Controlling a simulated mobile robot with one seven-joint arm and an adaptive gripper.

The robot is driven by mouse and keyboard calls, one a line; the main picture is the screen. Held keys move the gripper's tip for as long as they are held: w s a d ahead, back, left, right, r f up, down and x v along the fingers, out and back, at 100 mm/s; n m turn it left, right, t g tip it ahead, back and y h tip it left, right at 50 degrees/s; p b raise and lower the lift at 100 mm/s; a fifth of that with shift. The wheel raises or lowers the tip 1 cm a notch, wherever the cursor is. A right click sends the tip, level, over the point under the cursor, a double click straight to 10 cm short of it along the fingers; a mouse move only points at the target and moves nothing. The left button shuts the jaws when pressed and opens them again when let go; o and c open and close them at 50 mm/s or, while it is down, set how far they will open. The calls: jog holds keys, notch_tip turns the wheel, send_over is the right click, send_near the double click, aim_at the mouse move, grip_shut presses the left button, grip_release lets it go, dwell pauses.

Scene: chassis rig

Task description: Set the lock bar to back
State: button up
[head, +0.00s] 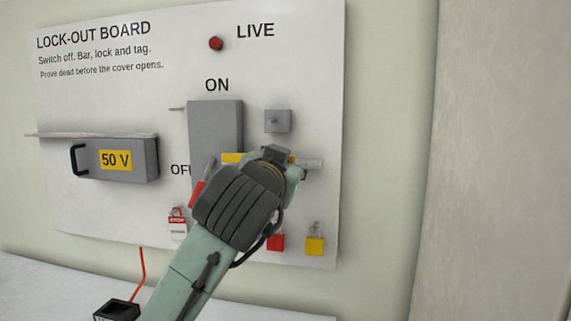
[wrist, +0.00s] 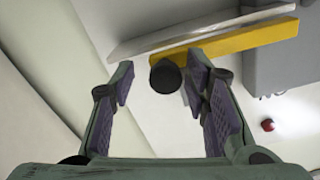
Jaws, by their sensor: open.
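The lock bar is yellow (head: 232,157) and lies roughly level across the lower part of the grey switch box (head: 216,125). My gripper hides much of it in the head view. In the wrist view the yellow bar (wrist: 235,38) runs along a pale metal rail (wrist: 170,38), with a round black knob (wrist: 166,76) at its left end. My gripper (wrist: 161,90) is open, and the knob shows between its fingertips. I cannot tell whether either finger touches it. In the head view my gripper (head: 276,160) is in front of the bar's right part.
A red lever (head: 197,194) hangs down beside OFF, partly hidden. A small grey block (head: 277,121) sits above my gripper. The 50 V cover (head: 118,160) is left.

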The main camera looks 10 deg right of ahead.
jog(key=v, duration=1.2)
